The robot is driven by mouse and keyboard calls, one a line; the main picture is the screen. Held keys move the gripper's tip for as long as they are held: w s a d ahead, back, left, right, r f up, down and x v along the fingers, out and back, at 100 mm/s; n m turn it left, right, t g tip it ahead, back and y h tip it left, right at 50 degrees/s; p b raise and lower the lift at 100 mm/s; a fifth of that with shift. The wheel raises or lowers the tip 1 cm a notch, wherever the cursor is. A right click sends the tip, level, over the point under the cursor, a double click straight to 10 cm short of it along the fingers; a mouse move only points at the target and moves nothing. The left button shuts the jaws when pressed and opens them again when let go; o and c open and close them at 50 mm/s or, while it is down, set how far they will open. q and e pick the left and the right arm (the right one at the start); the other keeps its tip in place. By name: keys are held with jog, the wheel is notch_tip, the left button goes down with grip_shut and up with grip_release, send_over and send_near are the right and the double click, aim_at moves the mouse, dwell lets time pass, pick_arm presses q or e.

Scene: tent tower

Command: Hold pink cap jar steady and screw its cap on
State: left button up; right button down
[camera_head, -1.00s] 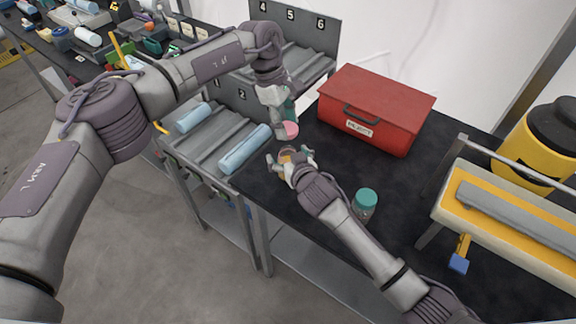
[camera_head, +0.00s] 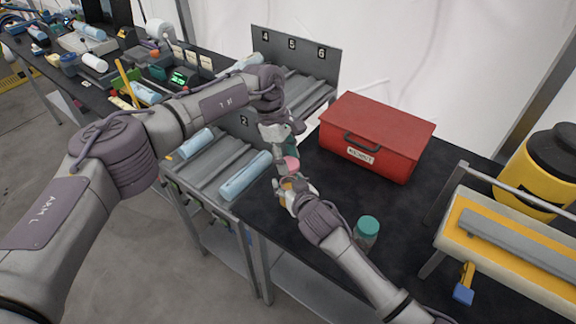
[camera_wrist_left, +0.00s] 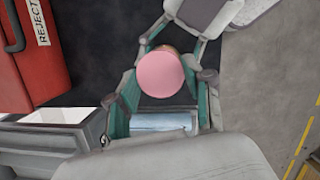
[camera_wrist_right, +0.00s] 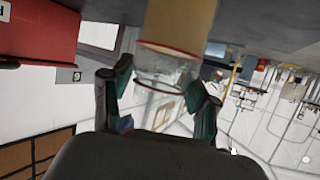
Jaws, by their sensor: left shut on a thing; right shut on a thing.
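The pink cap (camera_head: 291,163) is held by my left gripper (camera_head: 283,152), which reaches down from above. In the left wrist view the round cap (camera_wrist_left: 160,75) sits between the shut fingers. My right gripper (camera_head: 293,187) is shut on the jar just below the cap, over the table's near left edge. The jar (camera_wrist_right: 180,22) appears in the right wrist view as a tan cylinder with a reddish rim line and a clear glass part between the fingers. The cap lies over the jar in the left wrist view. I cannot tell whether they touch.
A red reject box (camera_head: 376,135) stands behind on the black table (camera_head: 400,205). A teal-capped jar (camera_head: 367,232) stands beside my right forearm. A roller rack (camera_head: 215,160) with blue cylinders is at the left. A yellow-and-grey fixture (camera_head: 500,235) is at the right.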

aim_at(290, 179)
pick_arm(q)
jog(key=shift+f, duration=1.2)
jog(key=shift+f, duration=0.9)
jog(key=shift+f, duration=0.55)
jog(key=o, duration=0.7)
jog(key=shift+o, duration=0.2)
jog(key=shift+r, duration=2.3)
